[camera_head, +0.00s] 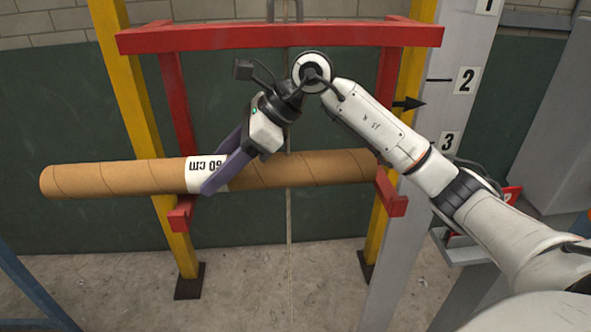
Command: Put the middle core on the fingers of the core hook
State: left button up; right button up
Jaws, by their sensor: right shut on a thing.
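The core (110,177) is a long brown cardboard tube with a white band marked "60 cm", upside down in the picture. My right gripper (217,175), with purple fingers, is shut on it at the white band. The core hook (280,37) is a red frame with a top beam, two uprights and a short finger at the foot of each, the left finger (180,215) and the right finger (392,201). The core lies across both uprights in the picture, its right end by the right finger. I cannot tell whether it touches the fingers. My left gripper is out of view.
Yellow posts (130,100) stand behind the hook on both sides. A thin cord (290,260) hangs down the middle. A grey scale post (440,95) with numbers and a black arrow (408,104) stands at right. A blue bar (30,290) is at lower left.

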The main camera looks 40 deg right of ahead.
aim_at(297, 165)
jog(key=s+d, duration=0.1)
jog(key=d, duration=0.2)
jog(key=s+d, duration=0.2)
jog(key=d, duration=0.1)
jog(key=s+d, duration=0.2)
jog(key=d, duration=0.1)
jog(key=shift+s+r, duration=0.1)
jog(key=shift+s, duration=0.1)
jog(key=s+d+b, duration=0.2)
jog(key=d, duration=0.1)
jog(key=shift+d+f, duration=0.1)
jog(key=shift+f, duration=0.1)
jog(key=shift+f+b, duration=0.3)
jog(key=shift+f, duration=0.3)
jog(key=shift+w, duration=0.1)
